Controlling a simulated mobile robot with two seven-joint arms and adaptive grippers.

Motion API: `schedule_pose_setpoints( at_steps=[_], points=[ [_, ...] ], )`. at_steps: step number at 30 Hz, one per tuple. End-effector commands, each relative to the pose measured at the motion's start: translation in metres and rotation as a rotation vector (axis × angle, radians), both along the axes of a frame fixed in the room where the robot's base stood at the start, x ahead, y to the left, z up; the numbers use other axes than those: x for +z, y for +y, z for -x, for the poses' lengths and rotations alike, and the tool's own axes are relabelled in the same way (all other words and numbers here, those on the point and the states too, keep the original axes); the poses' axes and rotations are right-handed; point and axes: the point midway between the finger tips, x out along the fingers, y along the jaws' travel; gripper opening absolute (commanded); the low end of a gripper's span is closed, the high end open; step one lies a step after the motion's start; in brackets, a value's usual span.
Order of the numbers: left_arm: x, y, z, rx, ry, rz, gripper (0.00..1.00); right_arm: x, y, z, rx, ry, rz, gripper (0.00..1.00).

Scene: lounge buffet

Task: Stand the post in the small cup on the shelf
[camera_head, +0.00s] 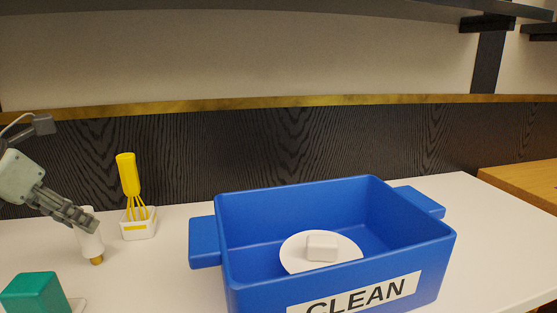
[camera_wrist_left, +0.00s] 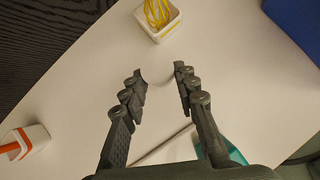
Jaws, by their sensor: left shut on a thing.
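My left gripper (camera_head: 84,217) reaches in from the left in the head view. It is shut on a white post (camera_head: 92,244) with a brown-gold lower end. The post is nearly upright, close to the white counter; I cannot tell whether it touches. In the left wrist view my fingers (camera_wrist_left: 160,72) stand apart, and the post between them is hard to tell from the pale counter. A dark shelf (camera_head: 250,12) runs along the top of the head view; I see no small cup on the visible part. My right gripper is not in view.
A small white holder (camera_head: 138,229) with a yellow whisk (camera_head: 128,176) stands just right of the post. A blue CLEAN crate (camera_head: 222,250) holds a white plate (camera_head: 292,252) with a white block. A green block (camera_head: 33,292) is front left. A white-and-orange container (camera_wrist_left: 34,138) shows in the wrist view.

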Motion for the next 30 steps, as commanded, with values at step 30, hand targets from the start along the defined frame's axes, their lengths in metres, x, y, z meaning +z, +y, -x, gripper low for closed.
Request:
schedule_pose_setpoints(
  at_steps=[30],
  points=[
    [0.035,0.000,0.000,0.001,-0.001,-0.001,0.00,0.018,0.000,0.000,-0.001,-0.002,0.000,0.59]
  ],
)
